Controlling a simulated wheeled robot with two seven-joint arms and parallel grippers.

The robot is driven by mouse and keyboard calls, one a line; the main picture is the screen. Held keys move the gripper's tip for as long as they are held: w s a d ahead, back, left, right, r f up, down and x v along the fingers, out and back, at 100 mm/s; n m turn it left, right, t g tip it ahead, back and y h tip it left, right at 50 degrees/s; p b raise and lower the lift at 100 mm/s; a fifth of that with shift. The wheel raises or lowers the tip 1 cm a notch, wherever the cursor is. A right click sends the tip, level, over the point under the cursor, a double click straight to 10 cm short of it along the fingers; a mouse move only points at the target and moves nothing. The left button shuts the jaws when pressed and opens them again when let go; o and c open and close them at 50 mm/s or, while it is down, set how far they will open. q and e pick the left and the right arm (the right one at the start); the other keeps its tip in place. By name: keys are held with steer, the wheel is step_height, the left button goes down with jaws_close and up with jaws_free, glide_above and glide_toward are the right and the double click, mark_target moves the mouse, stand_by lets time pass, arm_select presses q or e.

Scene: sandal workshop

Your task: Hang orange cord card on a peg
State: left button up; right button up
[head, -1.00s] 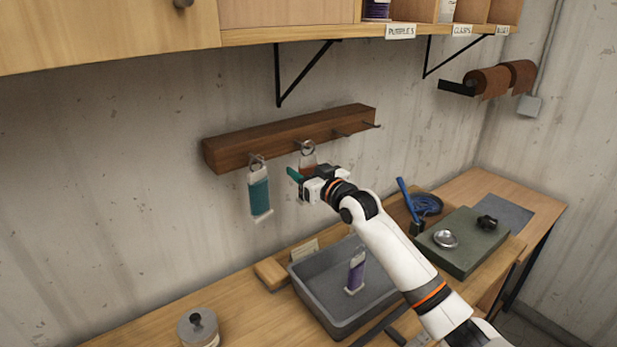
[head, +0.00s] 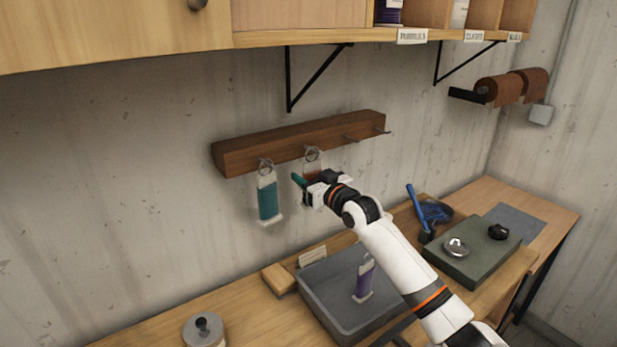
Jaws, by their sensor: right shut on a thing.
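The orange cord card (head: 312,167) is at the second peg from the left on the wooden peg rail (head: 240,155). Its ring shows at that peg, but I cannot tell whether the peg passes through it. Only the card's upper part shows; my right gripper (head: 309,188) covers the rest. The right gripper is shut on the card, just below the rail. A teal cord card (head: 268,200) hangs from the leftmost peg. Two pegs on the right (head: 384,131) are bare. My left gripper is not in view.
A grey bin (head: 335,322) with a purple cord card (head: 364,280) stands on the bench below. A lidded pot (head: 203,331) is at front left. A green slab (head: 470,262) with small metal parts lies at right. A shelf (head: 330,38) overhangs the rail.

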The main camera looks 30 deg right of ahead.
steer(key=o, duration=1.1)
steer(key=shift+o, duration=0.2)
steer(key=s+d+b, duration=0.1)
steer(key=s+b, duration=0.2)
steer(key=s, duration=0.9)
steer(key=shift+d, duration=0.35)
steer(key=shift+f, duration=0.1)
